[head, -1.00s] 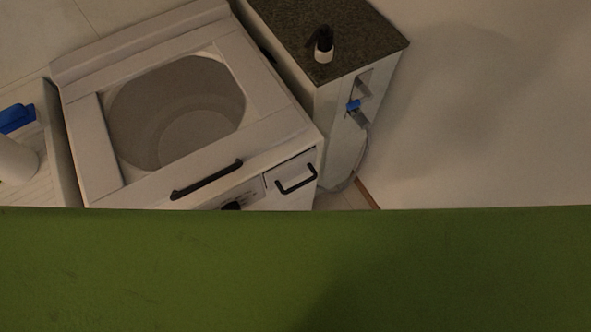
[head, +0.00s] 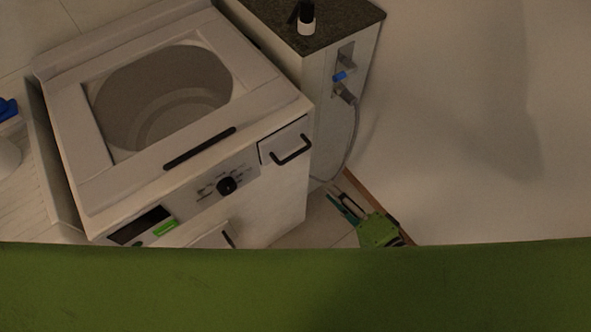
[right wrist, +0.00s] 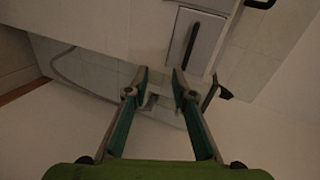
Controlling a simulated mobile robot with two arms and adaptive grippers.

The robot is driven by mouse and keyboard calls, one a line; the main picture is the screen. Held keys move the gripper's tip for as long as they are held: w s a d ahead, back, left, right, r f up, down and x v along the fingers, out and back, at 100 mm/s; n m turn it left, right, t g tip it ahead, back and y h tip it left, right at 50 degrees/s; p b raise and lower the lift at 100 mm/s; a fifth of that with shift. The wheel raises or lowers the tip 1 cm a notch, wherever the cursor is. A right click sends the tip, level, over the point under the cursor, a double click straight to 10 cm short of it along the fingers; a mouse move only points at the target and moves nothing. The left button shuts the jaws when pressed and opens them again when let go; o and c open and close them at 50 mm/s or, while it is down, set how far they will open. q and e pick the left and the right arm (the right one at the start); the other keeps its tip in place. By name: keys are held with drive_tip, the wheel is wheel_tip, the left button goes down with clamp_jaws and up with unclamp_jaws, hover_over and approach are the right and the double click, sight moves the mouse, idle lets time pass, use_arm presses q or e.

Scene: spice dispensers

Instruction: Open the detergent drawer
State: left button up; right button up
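The detergent drawer (head: 285,140) is a light panel at the upper right of the washing machine's front, with a dark bar handle (head: 291,150). It looks closed. In the right wrist view, what looks like the same drawer (right wrist: 207,40) shows at the top with its dark handle (right wrist: 191,45). My right gripper (head: 338,203) is low and to the right of the machine, apart from the drawer. In its wrist view its fingertips (right wrist: 159,78) are spread with nothing between them. My left gripper is not in view.
The washing machine (head: 275,95) has a dial (head: 227,186) and a lid handle (head: 200,148). A cabinet (head: 318,95) with a dark top (head: 340,22), a tap with a blue part (head: 340,76) and a hose (head: 352,140) stands to its right. Bare floor (head: 315,222) shows beside the machine.

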sight(294, 155)
wheel_tip(294, 155, up, 5)
drive_tip(key=s+a+m+y, duration=0.1)
drive_tip(key=a, duration=0.1)
drive_tip(key=p+x, duration=0.2)
drive_tip(key=x, duration=1.1)
drive_tip(key=shift+w, duration=0.35)
clamp_jaws()
